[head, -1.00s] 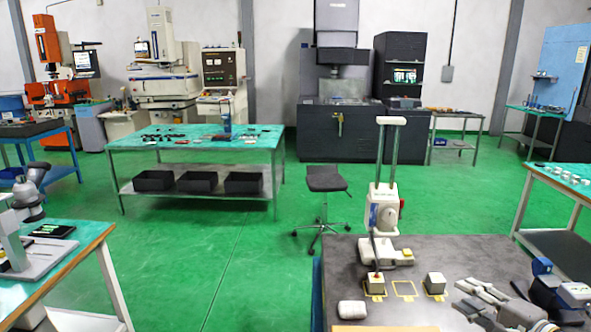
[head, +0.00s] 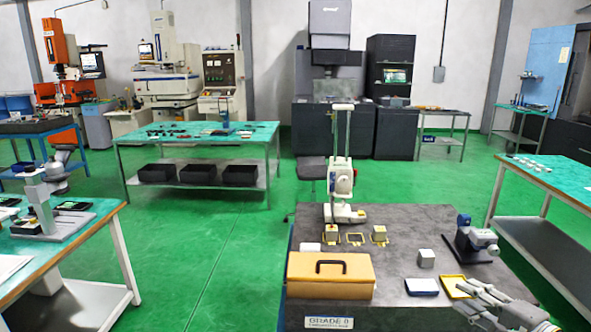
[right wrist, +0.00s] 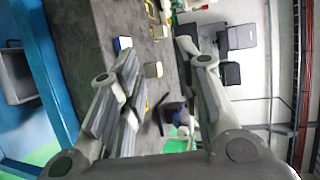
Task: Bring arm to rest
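My right gripper (head: 456,302) is at the lower right of the head view, over the front right part of the grey granite table (head: 400,257). It is beside a yellow-rimmed tray (head: 455,287). In the right wrist view its two fingers (right wrist: 157,58) stand apart with nothing gripped between them. A pale block (right wrist: 154,69) shows beyond the fingers. My left gripper is not in view.
The granite table bears an orange case (head: 330,278), a blue-rimmed tray (head: 421,287), a loose metal block (head: 426,258), a tall stand (head: 342,180) and a blue-and-grey device (head: 470,242). Green-topped tables stand left (head: 90,233) and right (head: 545,176). Green floor is free between.

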